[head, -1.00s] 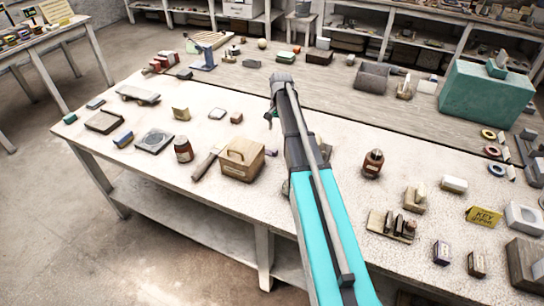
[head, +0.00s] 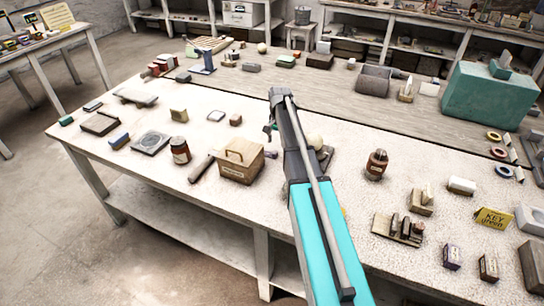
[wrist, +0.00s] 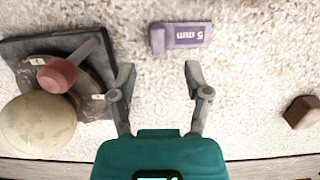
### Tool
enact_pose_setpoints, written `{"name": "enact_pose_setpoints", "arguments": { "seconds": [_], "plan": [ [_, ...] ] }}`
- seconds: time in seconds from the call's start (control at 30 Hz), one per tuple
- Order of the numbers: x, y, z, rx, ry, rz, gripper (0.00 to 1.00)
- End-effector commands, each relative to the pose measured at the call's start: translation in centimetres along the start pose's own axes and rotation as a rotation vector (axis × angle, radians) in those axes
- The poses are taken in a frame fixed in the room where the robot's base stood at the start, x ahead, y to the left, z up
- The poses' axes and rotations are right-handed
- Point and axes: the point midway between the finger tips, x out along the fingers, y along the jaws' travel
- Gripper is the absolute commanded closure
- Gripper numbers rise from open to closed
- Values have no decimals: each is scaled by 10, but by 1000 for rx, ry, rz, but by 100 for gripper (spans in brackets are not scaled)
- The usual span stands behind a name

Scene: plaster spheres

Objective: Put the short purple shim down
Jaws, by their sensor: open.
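The short purple shim (wrist: 182,37), marked "5 mm", lies flat on the pale speckled tabletop (wrist: 245,70) in the wrist view. In the head view a small purple bit of it (head: 271,154) seems to show just right of the wooden box. My gripper (wrist: 160,74) is open and empty, with its two fingers spread. The shim lies beyond the fingertips and does not touch them. In the head view my gripper (head: 269,130) hangs over the middle of the bench, and its fingers are partly hidden by my arm.
A pale plaster sphere (wrist: 38,124) and a red-headed tool (wrist: 58,75) rest on a dark square base (wrist: 25,50) left of my gripper. A brown block (wrist: 302,112) lies to the right. In the head view the wooden box (head: 241,160) stands close by.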

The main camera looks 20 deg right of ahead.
Motion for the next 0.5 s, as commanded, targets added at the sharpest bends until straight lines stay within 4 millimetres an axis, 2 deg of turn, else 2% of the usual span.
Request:
{"name": "enact_pose_setpoints", "arguments": {
  "seconds": [0.27, 0.5],
  "plan": [
    [1, 0, 0, 0, 0, 0, 37],
    [13, 1, 2, 0, 0, 0, 37]
  ]
}}
